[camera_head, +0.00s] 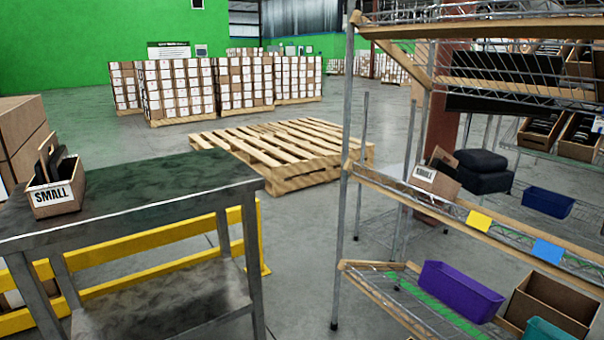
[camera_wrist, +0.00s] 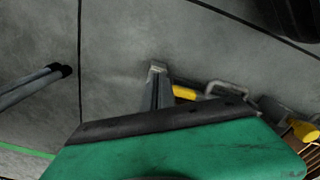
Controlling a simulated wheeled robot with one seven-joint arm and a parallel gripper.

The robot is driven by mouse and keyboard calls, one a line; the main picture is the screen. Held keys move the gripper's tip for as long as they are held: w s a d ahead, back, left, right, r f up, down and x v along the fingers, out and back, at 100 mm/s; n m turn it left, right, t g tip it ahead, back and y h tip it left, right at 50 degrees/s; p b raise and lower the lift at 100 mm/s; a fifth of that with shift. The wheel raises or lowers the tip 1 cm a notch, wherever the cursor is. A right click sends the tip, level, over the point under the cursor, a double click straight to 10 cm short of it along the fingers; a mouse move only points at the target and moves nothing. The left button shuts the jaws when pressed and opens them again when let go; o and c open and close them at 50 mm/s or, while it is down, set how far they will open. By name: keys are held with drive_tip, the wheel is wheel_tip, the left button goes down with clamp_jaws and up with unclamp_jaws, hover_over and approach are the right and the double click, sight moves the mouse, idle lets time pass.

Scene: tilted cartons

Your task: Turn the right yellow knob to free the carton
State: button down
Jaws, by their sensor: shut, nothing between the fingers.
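I make out no yellow knob for certain in either view. In the wrist view, a yellow piece (camera_wrist: 184,92) shows beside a grey post, and another yellow piece (camera_wrist: 304,131) is at the right edge; I cannot tell what either is. A tilted open carton labelled SMALL (camera_head: 54,200), with dark items in it, sits on the left table (camera_head: 165,195). Another tilted labelled carton (camera_head: 434,180) is on the wire shelf. My gripper is not seen in either view, so its place relative to these things cannot be told.
A wire rack (camera_head: 348,130) with wooden edges stands at the right, holding a purple bin (camera_head: 460,290) and a brown box (camera_head: 550,305). A yellow rail (camera_head: 150,237) runs behind the table. A wooden pallet (camera_head: 285,150) lies beyond. Grey floor is open between table and rack.

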drive_tip(key=shift+d+b, duration=0.3)
drive_tip(key=shift+d, duration=0.15)
drive_tip(key=shift+s+d+b, duration=0.45)
drive_tip(key=shift+d+b, duration=0.2)
drive_tip(key=shift+b, duration=0.05)
drive_tip(key=shift+s+d+r+b, duration=0.1)
drive_tip(key=shift+d+b, duration=0.2)
drive_tip(key=r+p, duration=0.1)
drive_tip(key=r, duration=0.1)
drive_tip(key=r+p, duration=0.2)
drive_tip(key=s+r+p, duration=0.1)
drive_tip(key=r, duration=0.1)
drive_tip(key=shift+a, duration=0.1)
idle(0.3)
